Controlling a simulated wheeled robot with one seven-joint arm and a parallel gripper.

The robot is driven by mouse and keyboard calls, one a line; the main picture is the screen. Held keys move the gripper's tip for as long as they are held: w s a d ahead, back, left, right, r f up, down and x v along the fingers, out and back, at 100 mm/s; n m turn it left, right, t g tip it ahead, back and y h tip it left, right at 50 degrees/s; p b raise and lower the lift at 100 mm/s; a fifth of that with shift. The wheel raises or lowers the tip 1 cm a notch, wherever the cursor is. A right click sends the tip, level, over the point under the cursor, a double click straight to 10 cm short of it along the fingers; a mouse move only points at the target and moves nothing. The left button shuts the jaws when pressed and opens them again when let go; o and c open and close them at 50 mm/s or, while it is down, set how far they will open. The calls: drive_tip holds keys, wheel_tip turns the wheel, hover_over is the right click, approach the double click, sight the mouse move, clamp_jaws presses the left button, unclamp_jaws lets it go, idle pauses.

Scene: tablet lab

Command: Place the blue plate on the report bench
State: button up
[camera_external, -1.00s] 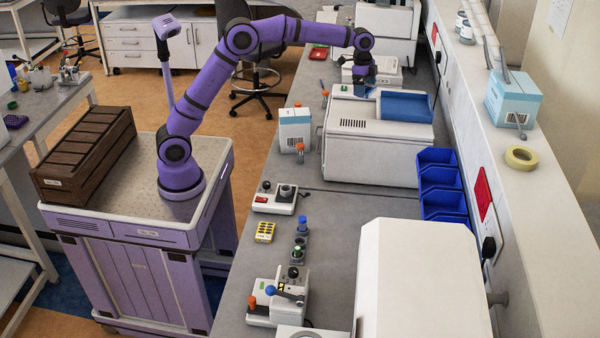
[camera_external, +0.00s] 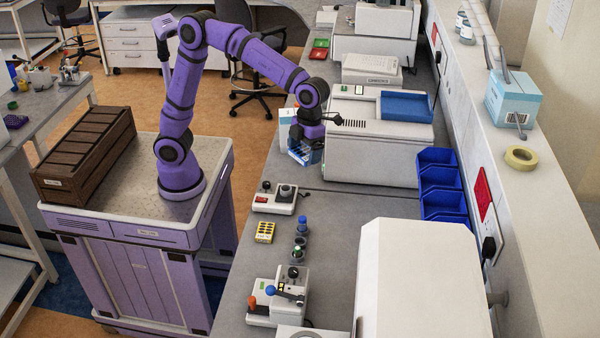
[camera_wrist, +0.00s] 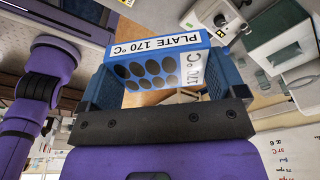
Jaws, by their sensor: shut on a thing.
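The blue plate (camera_wrist: 152,72) is a blue block with dark round wells and a white label reading "PLATE 170 °C". My gripper (camera_wrist: 158,92) is shut on it, with a finger at each side in the wrist view. In the external view my gripper (camera_external: 304,146) points down over the long grey bench, left of the big white instrument. The plate (camera_external: 303,157) shows just below the fingers, partly hidden. I cannot tell whether it touches anything beneath. No surface is readably marked as the report bench.
A white instrument (camera_external: 372,150) with a blue top panel stands close to the right. A white box (camera_external: 287,118) stands behind my gripper. A small control box (camera_external: 276,199) and yellow block (camera_external: 265,232) sit nearer. Another bench (camera_external: 55,105) is at far left.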

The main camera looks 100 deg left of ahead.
drive_tip(key=s+d+f+m+y, duration=0.1)
drive_tip(key=s+d+m, duration=0.4)
drive_tip(key=s, duration=0.2)
drive_tip(key=s+d+f+m, duration=0.1)
drive_tip(key=s+d+m, duration=0.35)
drive_tip(key=s, duration=0.25)
hover_over(258, 260)
wheel_tip(258, 260, down, 27)
drive_tip(key=shift+n+g, duration=0.25)
drive_tip(key=shift+g, duration=0.05)
drive_tip(key=shift+w+f, duration=0.1)
drive_tip(key=shift+f, duration=4.25)
drive_tip(key=o, duration=0.5)
drive_tip(key=shift+f, duration=0.15)
drive_tip(key=shift+c, duration=0.2)
drive_tip(key=shift+o, duration=0.8)
